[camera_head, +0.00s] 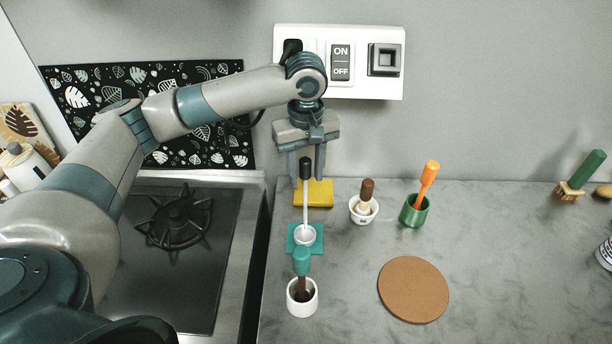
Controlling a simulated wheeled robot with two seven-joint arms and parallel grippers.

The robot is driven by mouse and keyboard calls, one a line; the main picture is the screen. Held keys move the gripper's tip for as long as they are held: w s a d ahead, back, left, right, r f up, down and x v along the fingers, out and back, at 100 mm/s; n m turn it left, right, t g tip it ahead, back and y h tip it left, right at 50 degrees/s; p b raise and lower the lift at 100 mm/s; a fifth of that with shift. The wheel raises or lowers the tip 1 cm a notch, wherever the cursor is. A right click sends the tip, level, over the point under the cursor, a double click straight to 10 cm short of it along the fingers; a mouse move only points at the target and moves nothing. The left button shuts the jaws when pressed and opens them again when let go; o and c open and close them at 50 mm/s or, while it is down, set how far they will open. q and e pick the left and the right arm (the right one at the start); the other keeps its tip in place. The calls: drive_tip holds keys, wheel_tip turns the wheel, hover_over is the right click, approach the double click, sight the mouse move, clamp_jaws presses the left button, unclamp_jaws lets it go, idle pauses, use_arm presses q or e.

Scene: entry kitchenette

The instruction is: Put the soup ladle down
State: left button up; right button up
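The soup ladle (305,208) has a black handle, a thin pale shaft and a small round bowl at its lower end. It is upright. My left gripper (305,166) points down and is shut on the black handle, with one finger on either side. The bowl shows over a teal square piece (318,243). I cannot tell whether the bowl touches it. My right gripper is not in view.
A white cup with a teal-handled tool (301,297) stands in front. A yellow block (320,194) lies behind. Right of it are a white mortar (364,214) and a green cup (413,212). A round cork mat (413,289) lies right; the stove (176,240) is left.

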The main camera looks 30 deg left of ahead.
use_arm(q)
wheel_tip(320, 180, up, 10)
drive_tip(key=shift+f+b, duration=0.2)
drive_tip(key=shift+b, duration=1.05)
drive_tip(key=shift+r, duration=0.8)
drive_tip(key=shift+f, duration=0.1)
